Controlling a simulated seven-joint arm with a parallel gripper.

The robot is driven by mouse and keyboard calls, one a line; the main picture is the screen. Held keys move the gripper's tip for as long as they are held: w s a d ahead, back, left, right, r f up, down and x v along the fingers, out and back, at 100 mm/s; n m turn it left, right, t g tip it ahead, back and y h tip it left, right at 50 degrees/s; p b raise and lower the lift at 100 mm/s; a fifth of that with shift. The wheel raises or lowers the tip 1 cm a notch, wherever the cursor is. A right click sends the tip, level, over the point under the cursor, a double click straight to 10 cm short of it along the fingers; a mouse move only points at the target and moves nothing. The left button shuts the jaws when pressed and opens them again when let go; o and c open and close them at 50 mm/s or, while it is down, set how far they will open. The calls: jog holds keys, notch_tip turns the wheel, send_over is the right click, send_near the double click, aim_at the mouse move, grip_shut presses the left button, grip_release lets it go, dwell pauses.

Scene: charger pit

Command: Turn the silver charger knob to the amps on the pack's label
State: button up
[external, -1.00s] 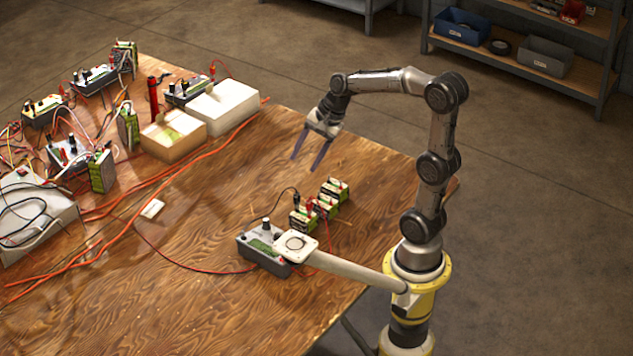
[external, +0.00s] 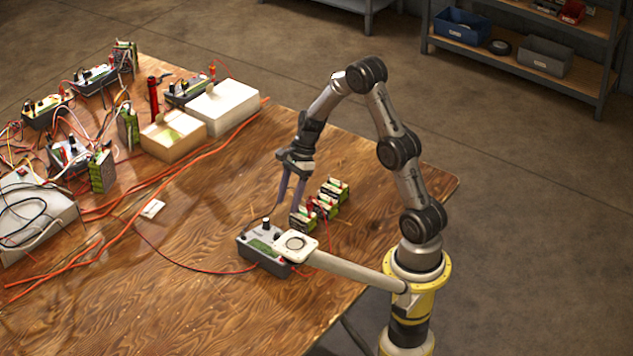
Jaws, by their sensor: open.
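The grey charger (external: 247,249) sits near the table's front edge, with a dark upright knob (external: 266,224) and a green panel on top. I cannot make out a silver knob at this size; part of the charger's right side is covered. The green and white battery packs (external: 335,189) stand in a row just behind and right of the charger. Their label text is too small to read. My gripper (external: 287,207) is open and points down, empty. Its fingers overlap the nearest pack in the picture, behind the charger; I cannot tell whether they touch it.
A pale flat plate with a ring (external: 296,244), on a bar from my base, covers the charger's right corner. Red and black leads run by the packs and charger. Several other chargers, packs, boxes (external: 222,106) and orange cables fill the table's left. Bare wood (external: 185,310) lies in front.

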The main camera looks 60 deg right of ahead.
aim_at(279, 234)
jog(key=x, duration=0.9)
grip_shut()
